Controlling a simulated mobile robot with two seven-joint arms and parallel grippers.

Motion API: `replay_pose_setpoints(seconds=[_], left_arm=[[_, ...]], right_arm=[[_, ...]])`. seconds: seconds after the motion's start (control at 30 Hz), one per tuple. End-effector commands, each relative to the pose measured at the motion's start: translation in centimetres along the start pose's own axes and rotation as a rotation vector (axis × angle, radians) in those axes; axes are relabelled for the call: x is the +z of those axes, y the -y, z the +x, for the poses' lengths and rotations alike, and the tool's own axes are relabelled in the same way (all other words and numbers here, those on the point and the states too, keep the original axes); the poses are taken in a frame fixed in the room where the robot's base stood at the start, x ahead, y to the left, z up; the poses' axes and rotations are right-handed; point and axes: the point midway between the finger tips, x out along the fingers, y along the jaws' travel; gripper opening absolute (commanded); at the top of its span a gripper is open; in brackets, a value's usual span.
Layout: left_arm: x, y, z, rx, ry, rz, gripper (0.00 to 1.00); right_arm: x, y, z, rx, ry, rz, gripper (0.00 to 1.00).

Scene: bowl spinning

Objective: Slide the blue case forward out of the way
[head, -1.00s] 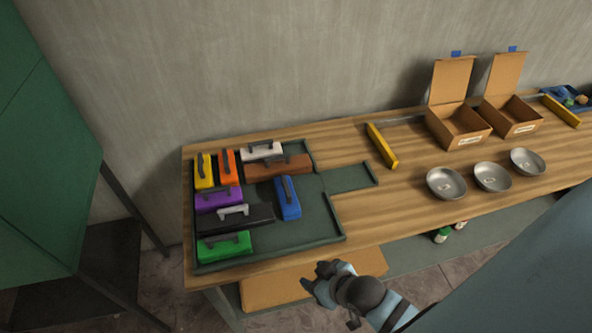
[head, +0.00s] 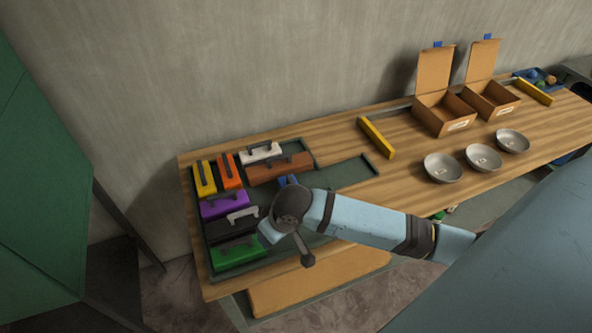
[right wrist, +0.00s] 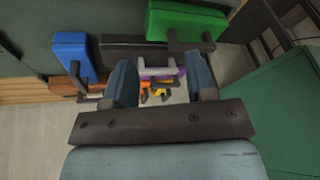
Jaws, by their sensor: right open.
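The blue case (head: 291,181) is mostly hidden behind my right wrist in the head view; only a small piece shows. In the right wrist view the blue case (right wrist: 71,52) is at the upper left, with its dark handle, outside the left finger. My right gripper (right wrist: 160,77) is open, with nothing seen held. Its arm comes in from the right over the dark green tray (head: 350,175). The black case (head: 218,231) and its grey handle (right wrist: 157,71) lie beyond the fingers. My left gripper is not in view.
White (head: 257,155), brown (head: 275,170), orange (head: 227,171), yellow (head: 203,178), purple (head: 226,206) and green (head: 236,256) cases crowd the tray. A narrow tray lane at its right is empty. Yellow bar (head: 377,138), bowls and open boxes stand further right.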

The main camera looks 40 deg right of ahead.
Motion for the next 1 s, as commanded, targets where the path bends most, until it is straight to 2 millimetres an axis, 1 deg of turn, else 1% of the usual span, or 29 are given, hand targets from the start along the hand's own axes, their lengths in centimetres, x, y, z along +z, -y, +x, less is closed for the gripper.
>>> replay_pose_setpoints(seconds=[0.03,0.07,0.1,0.17,0.2,0.3,0.4,0.5,0.67,0.77,1.0], left_arm=[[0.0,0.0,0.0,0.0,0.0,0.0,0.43],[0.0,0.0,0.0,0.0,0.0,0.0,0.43],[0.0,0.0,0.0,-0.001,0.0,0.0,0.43],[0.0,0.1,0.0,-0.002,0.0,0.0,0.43],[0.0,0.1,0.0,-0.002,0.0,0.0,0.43],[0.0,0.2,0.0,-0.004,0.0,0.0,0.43],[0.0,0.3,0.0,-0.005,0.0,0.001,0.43],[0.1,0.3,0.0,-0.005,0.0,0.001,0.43],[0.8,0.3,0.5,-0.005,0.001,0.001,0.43],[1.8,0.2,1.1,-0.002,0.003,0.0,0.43],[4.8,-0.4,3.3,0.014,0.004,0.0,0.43]], right_arm=[[-2.0,-2.2,0.6,0.037,0.008,0.024,0.51],[-2.7,-3.4,0.9,0.052,0.017,0.048,0.51],[-3.8,-5.0,1.3,0.074,0.027,0.082,0.51],[-5.3,-7.5,1.5,0.107,0.037,0.138,0.51],[-6.2,-9.2,1.5,0.13,0.042,0.176,0.51],[-8.0,-13.1,1.3,0.178,0.047,0.267,0.51],[-9.2,-15.9,0.8,0.211,0.045,0.336,0.51],[-9.7,-17.3,0.6,0.227,0.045,0.375,0.51],[-9.7,-17.9,1.3,0.231,0.044,0.387,0.51],[-9.6,-18.0,2.2,0.231,0.044,0.386,0.51],[-9.2,-18.6,5.3,0.23,0.043,0.384,0.51]])
